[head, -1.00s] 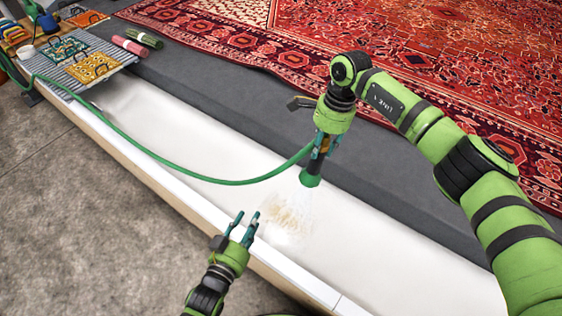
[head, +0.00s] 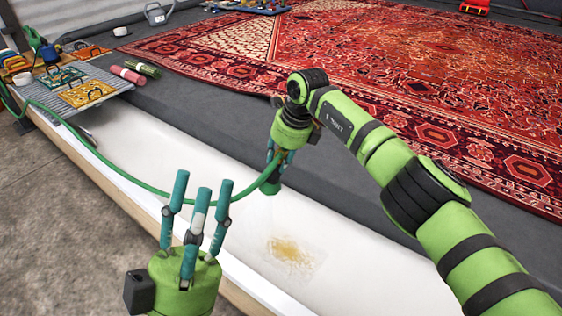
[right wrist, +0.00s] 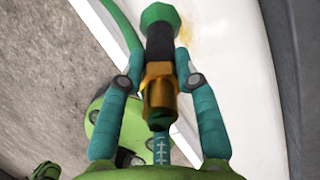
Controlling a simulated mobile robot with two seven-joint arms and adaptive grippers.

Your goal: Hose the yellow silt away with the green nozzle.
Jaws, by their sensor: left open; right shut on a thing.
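The yellow silt (head: 290,250) is a small smeared patch on the white trough floor (head: 330,262). Part of it shows at the top of the right wrist view (right wrist: 187,28). My right gripper (head: 281,158) is shut on the green nozzle (head: 268,188), up and left of the silt in the head view. The nozzle's black neck and brass fitting (right wrist: 160,88) sit between my fingers in the right wrist view. No clear water jet shows on the silt. My left gripper (head: 200,190) is open and empty, fingers upward, in front of the trough's near edge.
The green hose (head: 120,177) runs from the nozzle along the trough to the far left. A large red rug (head: 400,75) covers the floor behind.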

